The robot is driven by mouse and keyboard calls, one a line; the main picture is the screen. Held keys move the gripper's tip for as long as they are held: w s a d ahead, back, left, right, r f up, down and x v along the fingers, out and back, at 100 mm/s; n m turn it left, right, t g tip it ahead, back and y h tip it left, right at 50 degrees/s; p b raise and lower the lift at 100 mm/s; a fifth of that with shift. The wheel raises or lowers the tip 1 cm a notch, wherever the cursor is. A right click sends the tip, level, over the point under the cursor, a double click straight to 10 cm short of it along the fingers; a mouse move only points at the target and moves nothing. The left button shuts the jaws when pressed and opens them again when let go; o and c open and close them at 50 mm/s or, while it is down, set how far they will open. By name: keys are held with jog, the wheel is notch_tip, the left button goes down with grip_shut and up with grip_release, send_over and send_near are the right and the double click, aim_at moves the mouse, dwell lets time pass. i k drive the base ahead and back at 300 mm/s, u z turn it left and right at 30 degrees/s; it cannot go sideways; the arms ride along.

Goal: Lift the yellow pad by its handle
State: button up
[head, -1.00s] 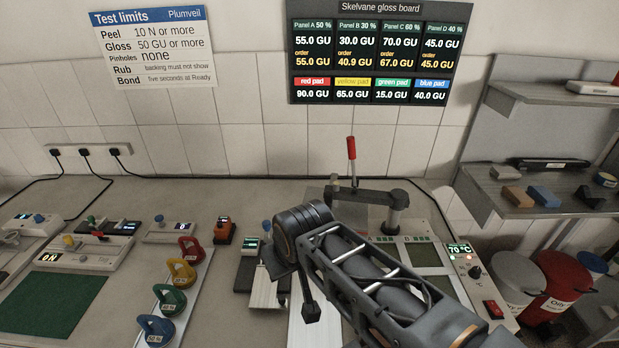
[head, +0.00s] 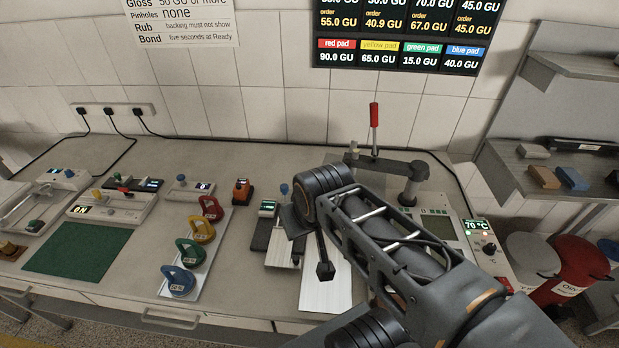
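The yellow pad (head: 201,229) has a ring-shaped handle and stands on a white rack (head: 213,262) left of centre. The red pad (head: 210,208) is behind it; the green pad (head: 190,252) and blue pad (head: 178,281) are in front. My gripper (head: 324,269) hangs from the end of my arm, well to the right of the yellow pad and apart from it. It is small and dark, largely hidden by the arm's wrist, so its opening cannot be made out. Nothing is seen held in it.
A dark green mat (head: 78,252) lies left of the rack. A small orange device (head: 241,191) stands behind, towards the middle. A press with a red lever (head: 374,115) is behind my arm. A white sheet (head: 325,287) lies below my gripper.

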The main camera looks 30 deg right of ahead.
aim_at(204, 234)
jog(key=z, duration=0.05)
jog(key=k, duration=0.5)
jog(key=u, duration=1.9)
jog(key=i, duration=2.55)
jog(key=z, duration=3.15)
